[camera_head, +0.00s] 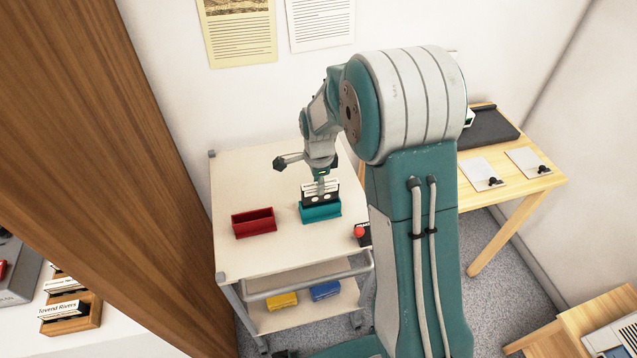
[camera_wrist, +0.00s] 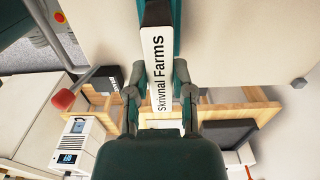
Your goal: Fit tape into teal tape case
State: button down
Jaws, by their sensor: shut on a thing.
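The teal tape case (camera_head: 321,212) stands on the top of the cart, open side up. The tape (camera_head: 314,197) is black with a white label and stands upright at the case's opening. Its lower part is hidden by the case's front wall, so I cannot tell how deep it sits. My gripper (camera_head: 321,181) points down and is shut on the tape. In the wrist view, the tape's label (camera_wrist: 160,60) reads "Skrivnal Farms" and lies between my two fingers (camera_wrist: 160,92). Teal strips of the case show beside the tape there.
An empty-looking red case (camera_head: 254,222) stands left of the teal one on the cart top (camera_head: 265,180). Yellow (camera_head: 282,300) and blue (camera_head: 326,290) cases lie on the lower shelf. A wooden table (camera_head: 535,180) stands at right. A wooden panel (camera_head: 110,130) rises at left.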

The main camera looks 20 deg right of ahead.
aim_at(319, 197)
jog(key=shift+f, duration=2.55)
jog(key=shift+c, duration=2.1)
grip_release()
notch_tip(319, 197, up, 12)
jog(key=shift+f, duration=0.1)
jog(key=s+r+n+t, duration=0.2)
jog(key=s+r+n, duration=0.5)
jog(key=s, duration=0.5)
jog(key=s+r+n+t, duration=0.3)
jog(key=s+r+n, duration=0.5)
jog(key=s+n, duration=0.3)
jog(key=shift+s+r+t, duration=0.25)
jog(key=shift+s+t, duration=0.05)
jog(key=shift+s, duration=0.75)
